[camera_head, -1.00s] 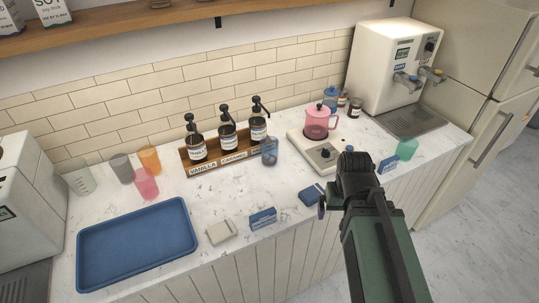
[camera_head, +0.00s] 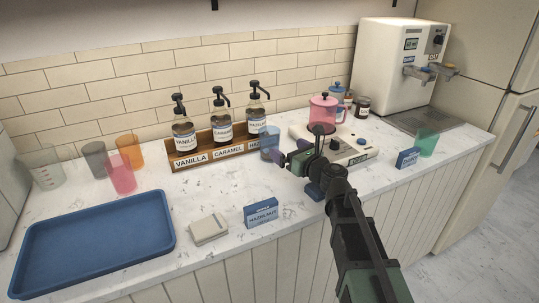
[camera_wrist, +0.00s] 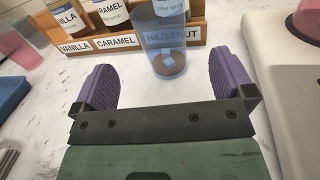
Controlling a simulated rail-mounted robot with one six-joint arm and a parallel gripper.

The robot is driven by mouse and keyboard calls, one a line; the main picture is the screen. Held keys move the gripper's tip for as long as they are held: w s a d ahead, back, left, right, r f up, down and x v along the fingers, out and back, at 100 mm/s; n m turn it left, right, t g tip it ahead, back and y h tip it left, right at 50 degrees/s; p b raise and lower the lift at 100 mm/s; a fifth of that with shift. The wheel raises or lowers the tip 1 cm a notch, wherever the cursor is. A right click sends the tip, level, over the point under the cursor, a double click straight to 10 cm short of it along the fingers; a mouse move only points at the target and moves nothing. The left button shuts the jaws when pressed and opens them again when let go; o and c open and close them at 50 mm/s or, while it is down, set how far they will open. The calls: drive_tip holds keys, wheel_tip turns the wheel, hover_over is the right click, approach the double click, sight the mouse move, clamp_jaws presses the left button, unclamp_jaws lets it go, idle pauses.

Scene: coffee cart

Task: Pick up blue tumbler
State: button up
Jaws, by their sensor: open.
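The translucent blue tumbler (camera_head: 269,143) stands upright on the counter, in front of the right end of the syrup rack. In the wrist view the blue tumbler (camera_wrist: 164,52) is upright ahead of my gripper (camera_wrist: 161,75), between the lines of its two purple fingers. The fingers are apart and empty, and the tumbler looks to be just beyond them. In the head view my gripper (camera_head: 288,161) is low over the counter, close in front of and right of the tumbler. I cannot tell the exact gap.
The wooden syrup rack (camera_head: 207,153) with pump bottles stands directly behind the tumbler. A hazelnut box (camera_head: 262,213), blue tray (camera_head: 95,245) and several other tumblers are leftward. The counter's middle is mostly clear.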

sight(263, 133)
drive_tip(key=x, duration=1)
drive_tip(key=shift+w+r, duration=0.1)
drive_tip(key=c, duration=1.1)
